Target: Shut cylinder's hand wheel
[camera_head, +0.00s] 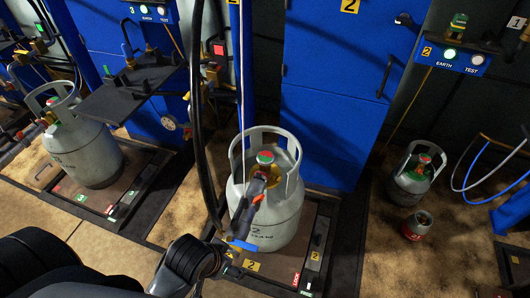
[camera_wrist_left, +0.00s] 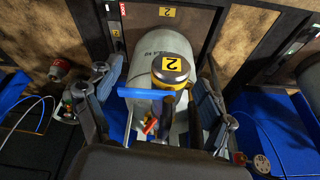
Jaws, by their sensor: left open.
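The grey gas cylinder marked 2 (camera_head: 272,220) stands upright on a dark scale at centre, inside a handle collar. Its hand wheel (camera_head: 265,157), red and green on top, sits at the valve inside the collar. A dark filling head (camera_head: 252,190) with a blue handle (camera_head: 243,245) runs from the valve over the cylinder's front. In the left wrist view the cylinder (camera_wrist_left: 150,45) is between the fingers of my open left gripper (camera_wrist_left: 160,70), with a black-and-yellow cap marked 2 (camera_wrist_left: 172,70). I cannot make out the hand wheel there. My right gripper is not in view.
A black hose (camera_head: 197,110) hangs down to the blue handle. Another grey cylinder (camera_head: 85,150) stands on a scale at left. A smaller cylinder (camera_head: 412,180) and a small red-and-grey canister (camera_head: 417,226) stand on the floor at right. A blue cabinet (camera_head: 335,90) is behind.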

